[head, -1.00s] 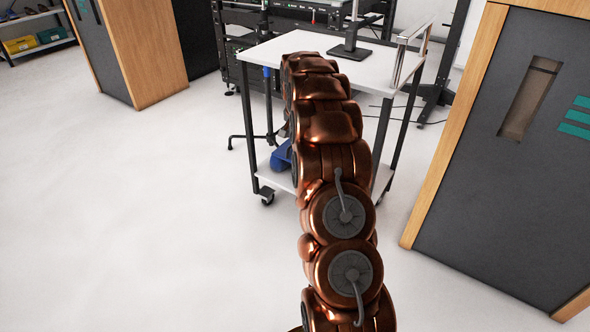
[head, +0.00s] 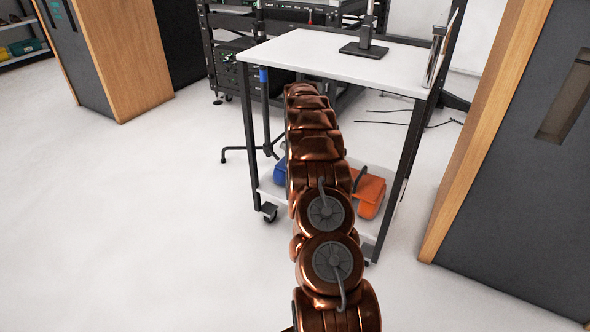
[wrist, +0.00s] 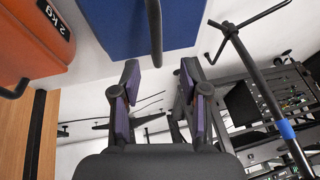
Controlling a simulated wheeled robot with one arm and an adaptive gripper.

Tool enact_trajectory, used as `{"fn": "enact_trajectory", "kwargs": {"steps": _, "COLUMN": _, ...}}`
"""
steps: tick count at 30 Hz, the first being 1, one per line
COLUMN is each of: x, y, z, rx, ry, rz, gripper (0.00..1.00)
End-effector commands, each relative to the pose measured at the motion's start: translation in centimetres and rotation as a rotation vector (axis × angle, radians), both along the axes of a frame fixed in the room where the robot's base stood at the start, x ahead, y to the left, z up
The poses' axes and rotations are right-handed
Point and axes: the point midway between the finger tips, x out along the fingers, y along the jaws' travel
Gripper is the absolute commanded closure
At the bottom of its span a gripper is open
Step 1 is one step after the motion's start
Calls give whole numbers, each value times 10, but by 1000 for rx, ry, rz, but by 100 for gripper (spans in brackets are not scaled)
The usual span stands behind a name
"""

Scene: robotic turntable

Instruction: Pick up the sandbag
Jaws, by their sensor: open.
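Two sandbags rest on the cart's lower shelf (head: 345,225). The blue one (head: 281,172) shows left of my arm, mostly hidden by it. The orange one (head: 369,193) shows to the right. In the wrist view, the blue sandbag (wrist: 118,25) is top centre with a dark handle (wrist: 155,35). The orange sandbag (wrist: 30,42), marked "2 kg", is at the left. My gripper (wrist: 161,78) is open and empty. The handle's end shows near the space between its fingertips; I cannot tell the depth between them. My arm hides the gripper in the head view.
The cart's white top (head: 300,52) and dark legs (head: 398,170) surround the shelf. A stand (head: 364,47) is on the top. A wood-edged cabinet (head: 480,140) is close on the right. Floor is clear at left. A dark pole (wrist: 255,75) and rack show in the wrist view.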

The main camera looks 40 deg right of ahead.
Motion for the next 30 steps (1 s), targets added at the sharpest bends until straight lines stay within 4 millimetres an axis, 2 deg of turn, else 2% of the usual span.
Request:
{"fn": "enact_trajectory", "kwargs": {"steps": 6, "x": 2, "y": -11, "z": -18, "rx": -1, "ry": -1, "rz": -7, "gripper": 55}}
{"fn": "enact_trajectory", "kwargs": {"steps": 13, "x": 4, "y": -14, "z": -30, "rx": -1, "ry": 0, "rz": -8, "gripper": 55}}
{"fn": "enact_trajectory", "kwargs": {"steps": 19, "x": 11, "y": -16, "z": -56, "rx": 0, "ry": 0, "rz": -5, "gripper": 55}}
{"fn": "enact_trajectory", "kwargs": {"steps": 25, "x": 17, "y": -21, "z": -70, "rx": 0, "ry": 0, "rz": -5, "gripper": 55}}
{"fn": "enact_trajectory", "kwargs": {"steps": 30, "x": 17, "y": -22, "z": -70, "rx": 0, "ry": 1, "rz": -3, "gripper": 55}}
